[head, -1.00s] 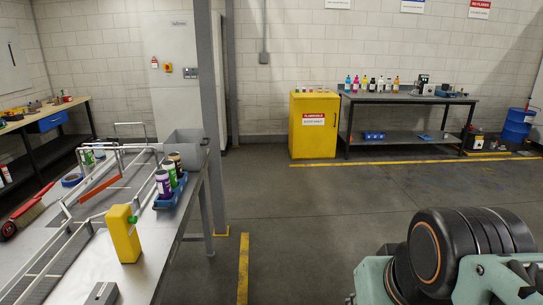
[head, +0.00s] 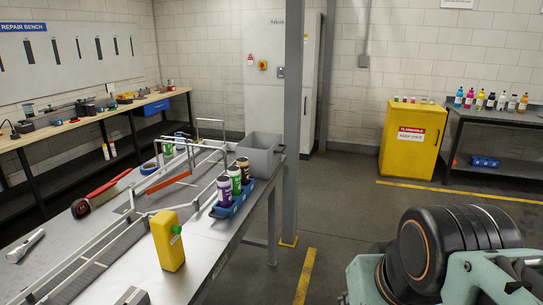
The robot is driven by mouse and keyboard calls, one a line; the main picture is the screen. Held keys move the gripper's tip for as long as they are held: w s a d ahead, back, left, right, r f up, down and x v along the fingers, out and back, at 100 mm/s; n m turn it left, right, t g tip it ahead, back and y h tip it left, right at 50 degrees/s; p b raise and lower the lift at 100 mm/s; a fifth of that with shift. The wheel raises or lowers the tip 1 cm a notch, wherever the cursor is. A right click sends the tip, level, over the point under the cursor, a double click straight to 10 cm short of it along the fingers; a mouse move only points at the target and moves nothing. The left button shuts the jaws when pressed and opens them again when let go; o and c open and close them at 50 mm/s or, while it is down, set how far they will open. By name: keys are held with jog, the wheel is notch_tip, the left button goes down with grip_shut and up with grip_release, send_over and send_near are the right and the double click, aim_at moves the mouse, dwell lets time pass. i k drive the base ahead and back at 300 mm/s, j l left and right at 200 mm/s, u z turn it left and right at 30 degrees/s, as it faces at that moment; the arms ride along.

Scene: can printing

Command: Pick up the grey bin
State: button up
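The grey bin (head: 262,154) is an open-topped box at the far right corner of the metal conveyor table (head: 205,249), close to a grey post. Its lower front is partly hidden by cans in a blue tray. My arm (head: 450,255) shows at the lower right, dark and pale green, well to the right of the table and apart from the bin. My gripper's fingers are not in view.
A blue tray (head: 234,206) with three cans stands just in front of the bin. The grey post (head: 297,120) rises right behind the bin. Open floor (head: 350,225) lies right of the table, before a yellow cabinet (head: 412,140).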

aim_at(265, 155)
jog(key=i+l+u, duration=0.45)
jog(key=l+u, duration=0.1)
jog(key=u, duration=0.2)
jog(key=i+l+u, duration=0.2)
jog(key=u, duration=0.15)
jog(key=i+l+u, duration=0.45)
jog(key=l, duration=0.25)
jog(key=i+l+u, duration=0.15)
jog(key=l, duration=0.2)
jog(key=i+l, duration=0.2)
jog(key=l, duration=0.15)
jog(key=i+l, duration=0.2)
jog(key=l, duration=0.15)
jog(key=i+l, duration=0.2)
jog(key=l, duration=0.15)
jog(key=i+l, duration=0.2)
jog(key=l, duration=0.15)
jog(key=i+l, duration=0.15)
jog(key=l, duration=0.25)
jog(key=u, duration=0.1)
jog(key=k+l, duration=0.05)
